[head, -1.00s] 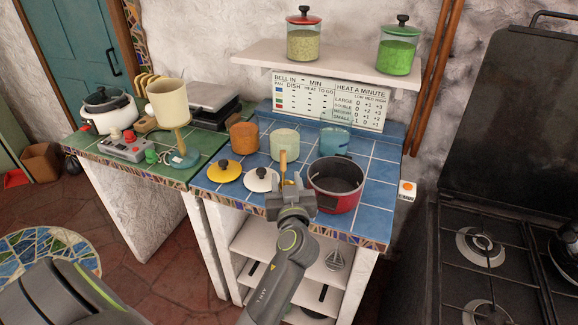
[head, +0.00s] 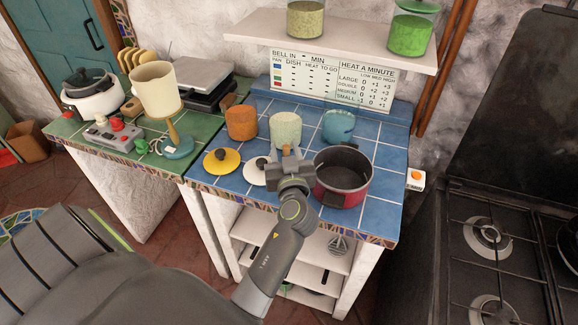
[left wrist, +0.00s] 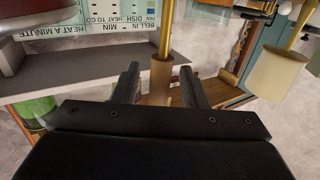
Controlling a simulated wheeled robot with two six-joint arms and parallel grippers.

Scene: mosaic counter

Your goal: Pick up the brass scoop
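The brass scoop shows in the left wrist view as an upright tan handle (left wrist: 161,76) with a brass shaft (left wrist: 166,35) running on from it. That view is upside down. My left gripper (left wrist: 158,84) is open, with one finger on each side of the handle and a visible gap on both sides. In the head view my left gripper (head: 290,154) is above the front of the blue-tiled counter (head: 388,190). There it covers most or all of the scoop; the scoop's bowl is hidden. My right gripper is not in view.
An orange cup (head: 240,122), a pale green cup (head: 285,129) and a blue cup (head: 338,126) stand behind the gripper. A red pot (head: 342,190) is close on the right. A yellow lid (head: 221,160) and a white lid (head: 254,174) lie left. A shelf (head: 345,47) hangs above.

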